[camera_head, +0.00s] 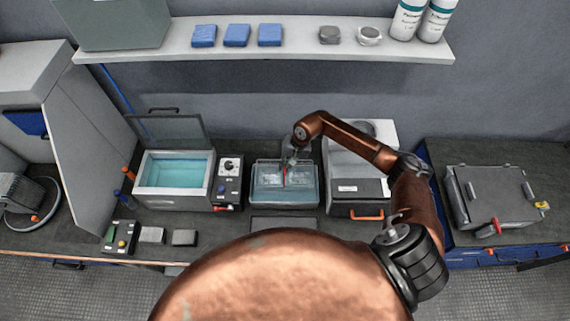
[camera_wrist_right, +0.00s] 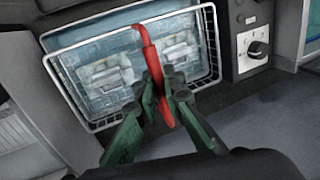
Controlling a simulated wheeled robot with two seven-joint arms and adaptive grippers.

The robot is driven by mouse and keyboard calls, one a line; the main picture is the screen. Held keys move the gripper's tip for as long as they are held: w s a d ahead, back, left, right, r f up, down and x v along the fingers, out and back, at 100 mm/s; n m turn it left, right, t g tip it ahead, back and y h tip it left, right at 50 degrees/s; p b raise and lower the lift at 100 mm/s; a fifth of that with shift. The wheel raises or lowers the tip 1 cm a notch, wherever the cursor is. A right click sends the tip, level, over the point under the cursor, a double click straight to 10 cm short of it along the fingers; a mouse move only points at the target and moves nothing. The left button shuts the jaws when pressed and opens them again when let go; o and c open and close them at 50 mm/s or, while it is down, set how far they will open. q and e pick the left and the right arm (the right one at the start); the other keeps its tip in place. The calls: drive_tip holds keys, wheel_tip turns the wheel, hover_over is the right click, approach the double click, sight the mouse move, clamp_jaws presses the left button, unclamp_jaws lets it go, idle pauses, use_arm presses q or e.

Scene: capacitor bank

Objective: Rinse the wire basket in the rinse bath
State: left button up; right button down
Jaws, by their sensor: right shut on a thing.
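The rinse bath (camera_head: 297,207) is a grey tray of blue water at the middle of the bench in the head view. The wire basket (camera_wrist_right: 208,45) has a white wire rim and a red handle (camera_wrist_right: 146,45); it holds grey parts. In the head view it is at the rinse bath, below my right gripper (camera_head: 288,158). In the wrist view my right gripper (camera_wrist_right: 164,92) is shut on the red handle. Bluish water shows around and beneath the parts; I cannot tell how deep the basket sits. My left gripper is not in view.
A turquoise bath (camera_head: 174,172) with a raised lid (camera_head: 168,130) stands at left, with a control box (camera_head: 229,180) between the two baths. A white machine (camera_head: 360,165) stands right of the rinse bath. A shelf (camera_head: 290,45) runs above the bench.

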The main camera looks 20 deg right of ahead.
drive_tip(key=shift+f, duration=0.65)
wheel_tip(320, 180, down, 4)
drive_tip(key=b, duration=0.5)
drive_tip(key=shift+f, duration=0.15)
wheel_tip(320, 180, down, 4)
drive_tip(key=b, duration=0.4)
drive_tip(key=shift+f, duration=0.2)
drive_tip(key=shift+r, duration=0.1)
idle(0.4)
drive_tip(key=shift+r+p, duration=0.8)
drive_tip(key=shift+r, duration=2.45)
drive_tip(key=shift+r+p, duration=0.4)
drive_tip(key=shift+r, duration=1.25)
